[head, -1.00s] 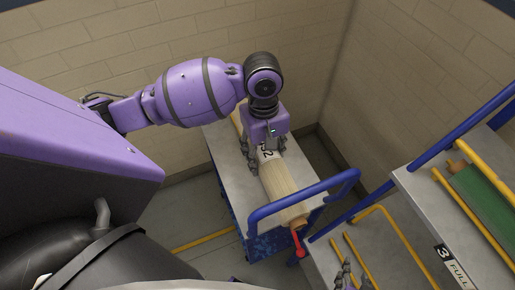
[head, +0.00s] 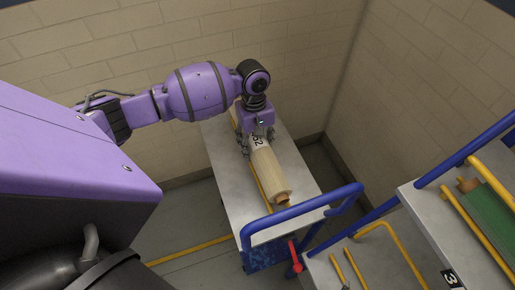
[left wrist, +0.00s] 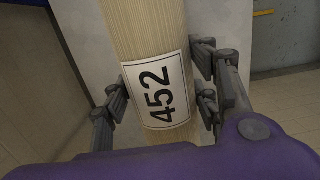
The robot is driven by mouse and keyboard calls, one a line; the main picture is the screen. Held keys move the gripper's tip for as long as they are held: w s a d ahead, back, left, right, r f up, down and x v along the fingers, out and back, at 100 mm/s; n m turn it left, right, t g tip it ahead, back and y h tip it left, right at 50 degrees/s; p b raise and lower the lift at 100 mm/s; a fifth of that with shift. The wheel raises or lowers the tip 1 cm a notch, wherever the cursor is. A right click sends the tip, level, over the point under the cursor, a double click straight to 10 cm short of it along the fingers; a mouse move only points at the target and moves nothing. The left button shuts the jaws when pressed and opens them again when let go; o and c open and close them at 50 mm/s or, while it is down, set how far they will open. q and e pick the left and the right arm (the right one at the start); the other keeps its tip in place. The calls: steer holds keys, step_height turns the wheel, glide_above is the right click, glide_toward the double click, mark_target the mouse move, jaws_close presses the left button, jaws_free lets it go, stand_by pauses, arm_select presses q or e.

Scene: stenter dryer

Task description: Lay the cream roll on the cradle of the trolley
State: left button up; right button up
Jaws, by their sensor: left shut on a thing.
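The cream roll (head: 268,172) carries a white label marked 452 (left wrist: 158,92). My left gripper (head: 257,140) is shut on it from above, with fingers on both sides of the label in the left wrist view (left wrist: 160,85). The roll lies lengthwise over the grey top of the trolley (head: 228,175), its near end short of the blue handle. A yellow cradle rail (head: 262,191) shows along the roll's left side; the rest of the cradle is hidden beneath the roll. I cannot tell whether the roll touches the cradle. My right gripper is out of view.
The blue handle (head: 300,214) arches over the trolley's near end, with a red lever (head: 295,256) below it. At right, a blue-framed rack holds a green roll (head: 493,208) between yellow rails; its lower shelf (head: 385,262) has empty yellow rails. Brick walls enclose the far side.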

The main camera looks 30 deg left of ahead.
arm_select(q)
step_height(320, 180, down, 3)
steer(key=shift+r, duration=0.1)
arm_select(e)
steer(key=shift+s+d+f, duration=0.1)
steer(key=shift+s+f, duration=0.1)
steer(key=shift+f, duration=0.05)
arm_select(q)
steer(key=shift+f, duration=0.2)
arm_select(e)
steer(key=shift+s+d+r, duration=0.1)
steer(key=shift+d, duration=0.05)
arm_select(q)
steer(key=o, duration=1.8)
steer(key=shift+s, duration=0.1)
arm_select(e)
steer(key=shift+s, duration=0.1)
